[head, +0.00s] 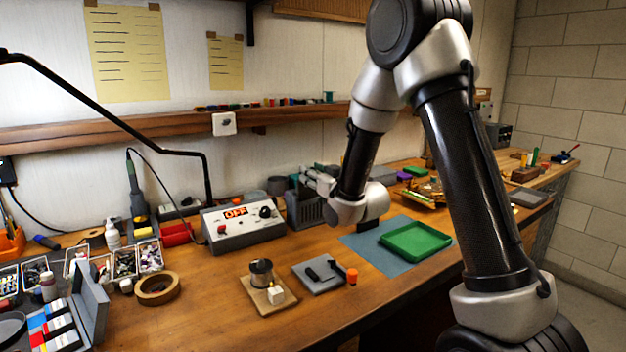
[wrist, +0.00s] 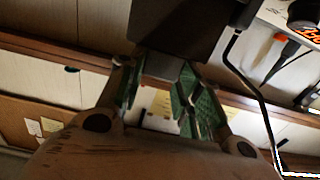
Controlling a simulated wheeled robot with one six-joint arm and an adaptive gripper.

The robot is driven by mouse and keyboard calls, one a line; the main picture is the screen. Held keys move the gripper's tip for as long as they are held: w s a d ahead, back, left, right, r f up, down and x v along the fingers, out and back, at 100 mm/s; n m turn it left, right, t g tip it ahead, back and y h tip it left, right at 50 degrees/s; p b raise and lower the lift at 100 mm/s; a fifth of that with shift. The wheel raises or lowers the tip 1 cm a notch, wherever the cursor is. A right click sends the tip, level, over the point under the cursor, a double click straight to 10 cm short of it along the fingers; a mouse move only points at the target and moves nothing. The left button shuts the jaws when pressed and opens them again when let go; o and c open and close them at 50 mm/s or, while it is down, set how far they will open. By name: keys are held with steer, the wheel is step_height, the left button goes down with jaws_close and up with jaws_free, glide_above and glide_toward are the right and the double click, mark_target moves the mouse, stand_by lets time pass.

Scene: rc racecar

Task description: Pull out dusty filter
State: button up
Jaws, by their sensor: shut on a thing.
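A dark grey ribbed box (head: 306,212) stands on the bench right of the control box. My gripper (head: 318,181) is at its upper right side, reaching toward the wall, with its fingertips hard to make out in the head view. In the wrist view, my gripper (wrist: 160,82) has green-padded fingers on both sides of a small grey piece (wrist: 160,65), which appears to be part of the dusty filter. It is shut on this piece. The piece meets a dark block (wrist: 187,25), probably the ribbed box. The rest of the filter cannot be told apart.
A control box (head: 243,220) reading OFF stands left of the ribbed box. A green tray (head: 415,240) on a blue mat (head: 373,256) lies to the right, empty. A metal cup (head: 261,272) and a grey pad (head: 313,284) are in front.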

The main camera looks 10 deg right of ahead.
step_height(320, 180, up, 8)
stand_by(1.4)
steer(key=shift+s, duration=0.1)
